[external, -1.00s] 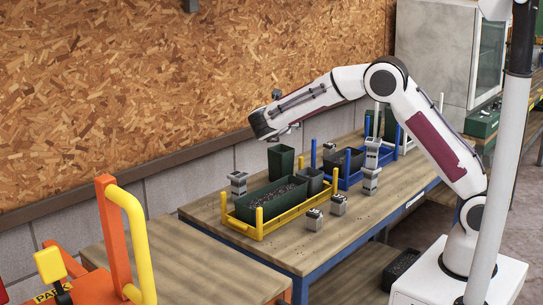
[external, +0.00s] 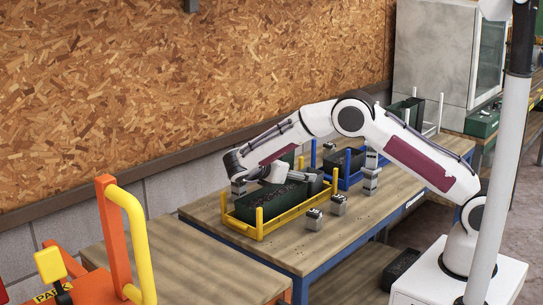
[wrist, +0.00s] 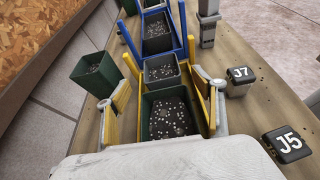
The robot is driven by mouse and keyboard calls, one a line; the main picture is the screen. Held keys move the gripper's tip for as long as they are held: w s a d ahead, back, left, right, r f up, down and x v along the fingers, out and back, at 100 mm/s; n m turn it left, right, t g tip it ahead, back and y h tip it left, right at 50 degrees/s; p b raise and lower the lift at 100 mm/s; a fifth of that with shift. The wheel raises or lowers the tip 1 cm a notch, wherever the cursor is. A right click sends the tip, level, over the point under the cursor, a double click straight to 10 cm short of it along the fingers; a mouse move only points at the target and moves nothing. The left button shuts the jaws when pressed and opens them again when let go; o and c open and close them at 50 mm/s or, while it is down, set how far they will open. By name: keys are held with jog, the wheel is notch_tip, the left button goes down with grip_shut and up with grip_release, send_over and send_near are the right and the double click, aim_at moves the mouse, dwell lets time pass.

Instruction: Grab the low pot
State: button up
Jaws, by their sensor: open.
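The low pot (external: 258,206) is a long dark green trough of dark speckled soil, sitting in a yellow tray (external: 262,231). In the wrist view, the low pot (wrist: 168,118) is directly below, its near end hidden by my gripper housing. My gripper (wrist: 163,105) is open and empty, its fingers apart to the left and right of the low pot. I cannot tell whether they touch it. In the external view my gripper (external: 284,174) is just above the tray and covers part of the pot.
A grey square pot (wrist: 162,70) stands just beyond the low pot. A taller green pot (wrist: 95,78) is to the left. A blue tray (wrist: 178,42) with pots lies farther along. The wall is behind the table.

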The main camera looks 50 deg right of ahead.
aim_at(316, 173)
jog(key=shift+x, duration=1.3)
jog(key=shift+x, duration=2.6)
jog(key=shift+r, duration=0.1)
jog(key=c, duration=1.2)
